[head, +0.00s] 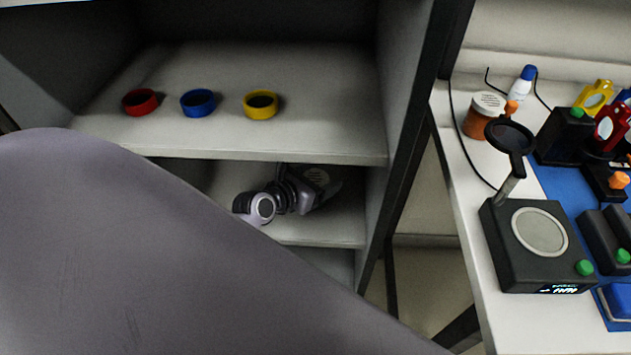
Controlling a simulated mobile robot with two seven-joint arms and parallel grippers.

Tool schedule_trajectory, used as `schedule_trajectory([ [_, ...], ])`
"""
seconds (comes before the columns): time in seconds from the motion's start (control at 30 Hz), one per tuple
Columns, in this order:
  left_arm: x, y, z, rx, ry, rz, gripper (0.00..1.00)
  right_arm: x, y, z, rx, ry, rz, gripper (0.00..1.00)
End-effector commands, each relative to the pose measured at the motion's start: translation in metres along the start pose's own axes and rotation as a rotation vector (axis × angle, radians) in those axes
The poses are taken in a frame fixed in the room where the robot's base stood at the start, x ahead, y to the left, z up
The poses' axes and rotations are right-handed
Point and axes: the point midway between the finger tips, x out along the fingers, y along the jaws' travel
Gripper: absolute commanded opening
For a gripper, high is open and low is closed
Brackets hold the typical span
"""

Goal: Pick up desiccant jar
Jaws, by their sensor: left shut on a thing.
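A jar with orange contents and a pale, marked lid (480,122) stands upright at the back left of the white bench; it looks like the desiccant jar. My left gripper (322,186) is inside the shaded lower compartment of the grey cabinet, far to the left of that jar. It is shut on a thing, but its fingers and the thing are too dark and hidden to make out. My right gripper is not in view.
Red (140,102), blue (198,103) and yellow (260,105) rings sit on the upper shelf (330,135). My arm covers the lower left. A black device with a round plate (539,232), a magnifier (510,137) and a white bottle (524,84) crowd the bench.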

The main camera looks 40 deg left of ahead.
Motion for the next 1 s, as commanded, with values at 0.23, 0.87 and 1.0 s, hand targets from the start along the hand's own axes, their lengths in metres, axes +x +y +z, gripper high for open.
schedule_trajectory([
  [0.23, -0.003, 0.0, 0.007, -0.001, -0.003, 0.001, 0.35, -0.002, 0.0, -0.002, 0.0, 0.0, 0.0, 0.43],
  [0.87, -0.093, 0.0, -0.002, -0.001, 0.004, 0.0, 0.35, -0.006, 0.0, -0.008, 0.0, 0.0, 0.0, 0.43],
  [1.0, -0.12, 0.0, -0.014, 0.001, 0.004, 0.0, 0.35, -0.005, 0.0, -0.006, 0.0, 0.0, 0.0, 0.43],
])
